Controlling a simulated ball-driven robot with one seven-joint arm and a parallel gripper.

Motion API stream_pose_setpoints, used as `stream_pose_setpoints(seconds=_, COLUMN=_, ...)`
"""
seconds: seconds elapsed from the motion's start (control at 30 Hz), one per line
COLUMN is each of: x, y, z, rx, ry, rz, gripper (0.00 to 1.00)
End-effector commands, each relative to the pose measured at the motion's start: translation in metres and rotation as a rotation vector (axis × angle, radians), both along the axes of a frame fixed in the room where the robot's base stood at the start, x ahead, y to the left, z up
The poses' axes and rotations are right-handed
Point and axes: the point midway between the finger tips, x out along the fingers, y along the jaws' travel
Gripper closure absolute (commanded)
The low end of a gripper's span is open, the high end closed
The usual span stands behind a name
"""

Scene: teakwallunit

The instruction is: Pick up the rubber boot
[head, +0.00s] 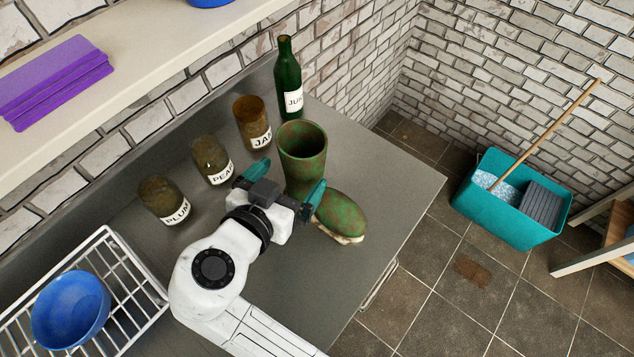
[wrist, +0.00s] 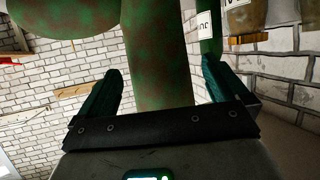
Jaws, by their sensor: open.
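The green rubber boot (head: 303,155) with brown blotches stands upright on the grey counter, its toe pointing to the front right in the head view. My gripper (head: 281,185) is open beside the boot, with its teal fingers spread and nothing held. In the wrist view the boot's shaft (wrist: 158,60) fills the gap between the two fingers (wrist: 162,85), and its foot shows at the upper left. I cannot tell whether either finger touches the boot.
A green bottle (head: 289,80) stands behind the boot. Labelled jars (head: 252,122), (head: 212,160) and (head: 163,199) line the counter's back. A wire rack (head: 140,270) with a blue bowl (head: 70,309) is at left. A teal mop bucket (head: 512,210) stands on the floor.

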Motion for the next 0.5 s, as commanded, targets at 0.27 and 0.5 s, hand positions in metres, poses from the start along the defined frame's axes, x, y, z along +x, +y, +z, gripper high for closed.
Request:
stream_pose_setpoints(seconds=0.27, x=0.030, y=-0.015, z=-0.018, rx=-0.003, ry=0.002, rz=-0.003, gripper=0.00)
stream_pose_setpoints(seconds=0.5, x=0.039, y=-0.018, z=-0.024, rx=0.000, ry=0.001, rz=-0.001, gripper=0.00)
